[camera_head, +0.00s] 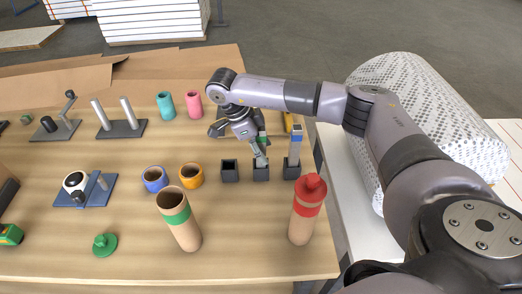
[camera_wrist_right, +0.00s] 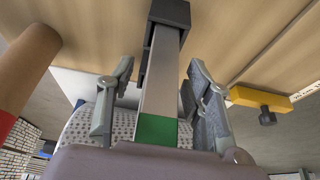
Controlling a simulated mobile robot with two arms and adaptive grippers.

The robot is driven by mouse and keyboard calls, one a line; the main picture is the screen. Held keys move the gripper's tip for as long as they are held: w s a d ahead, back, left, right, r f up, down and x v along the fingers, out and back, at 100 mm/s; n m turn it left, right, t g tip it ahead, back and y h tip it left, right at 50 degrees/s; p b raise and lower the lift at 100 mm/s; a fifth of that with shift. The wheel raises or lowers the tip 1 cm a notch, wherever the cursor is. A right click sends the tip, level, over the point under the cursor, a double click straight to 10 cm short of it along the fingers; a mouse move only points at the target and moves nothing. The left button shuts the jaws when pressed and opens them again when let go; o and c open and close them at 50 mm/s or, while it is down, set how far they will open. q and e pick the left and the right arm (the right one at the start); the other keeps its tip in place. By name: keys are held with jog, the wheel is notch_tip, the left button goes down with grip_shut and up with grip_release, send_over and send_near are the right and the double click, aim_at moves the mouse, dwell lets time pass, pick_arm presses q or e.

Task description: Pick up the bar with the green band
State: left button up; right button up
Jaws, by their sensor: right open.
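The bar with the green band stands upright in the middle black holder (camera_head: 261,174) in the head view, partly hidden by my right gripper (camera_head: 254,150). Its green band (camera_head: 262,139) shows beside the gripper. In the right wrist view the grey bar (camera_wrist_right: 162,75) runs between the two fingers of my right gripper (camera_wrist_right: 157,95), with its green band (camera_wrist_right: 157,130) near the palm. The fingers are open, one on each side of the bar, with gaps visible. My left gripper is not in view.
A bar with a blue band (camera_head: 295,143) stands in the holder just right. The left black holder (camera_head: 230,171) is empty. Orange (camera_head: 191,175) and blue (camera_head: 154,179) cups, a green-banded tube (camera_head: 179,222) and a red-capped tube (camera_head: 306,212) stand nearby. A yellow object (camera_wrist_right: 258,98) is close to the gripper.

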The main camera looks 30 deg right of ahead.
grip_shut()
dwell(0.6)
